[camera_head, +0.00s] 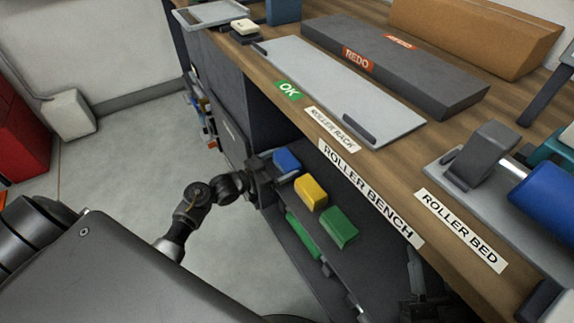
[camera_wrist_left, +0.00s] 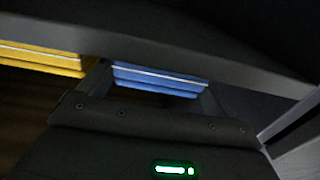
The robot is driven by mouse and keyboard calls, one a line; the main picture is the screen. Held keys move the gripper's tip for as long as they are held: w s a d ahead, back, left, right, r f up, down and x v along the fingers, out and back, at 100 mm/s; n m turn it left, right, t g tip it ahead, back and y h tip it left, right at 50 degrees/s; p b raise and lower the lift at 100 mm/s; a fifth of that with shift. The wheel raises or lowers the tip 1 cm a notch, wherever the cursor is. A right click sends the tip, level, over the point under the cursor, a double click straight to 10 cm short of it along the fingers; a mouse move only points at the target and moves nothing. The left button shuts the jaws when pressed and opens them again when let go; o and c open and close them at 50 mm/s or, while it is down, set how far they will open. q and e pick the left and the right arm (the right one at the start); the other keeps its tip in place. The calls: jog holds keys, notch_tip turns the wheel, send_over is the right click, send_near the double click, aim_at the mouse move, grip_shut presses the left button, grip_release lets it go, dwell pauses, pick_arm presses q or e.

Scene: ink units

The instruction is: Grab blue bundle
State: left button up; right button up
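The blue bundle (camera_head: 287,160) is at the far left end of a row of three bundles on the shelf under the bench top. My left gripper (camera_head: 270,171) is at the shelf's left end, right beside the blue bundle. In the left wrist view the blue bundle (camera_wrist_left: 160,80) lies between the two spread fingers (camera_wrist_left: 158,84), with a finger near each end of it. The fingers look open. I cannot tell whether they touch it. My right gripper is not in view.
A yellow bundle (camera_head: 310,192) and a green bundle (camera_head: 339,227) stand beside the blue one. The bench top edge (camera_head: 300,128) hangs over the shelf. On the bench are a grey plate (camera_head: 335,85) and a dark REDO tray (camera_head: 420,75). The floor (camera_head: 130,160) at left is clear.

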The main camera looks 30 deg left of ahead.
pick_arm(q)
jog(key=c, duration=0.4)
jog(key=shift+r, duration=0.15)
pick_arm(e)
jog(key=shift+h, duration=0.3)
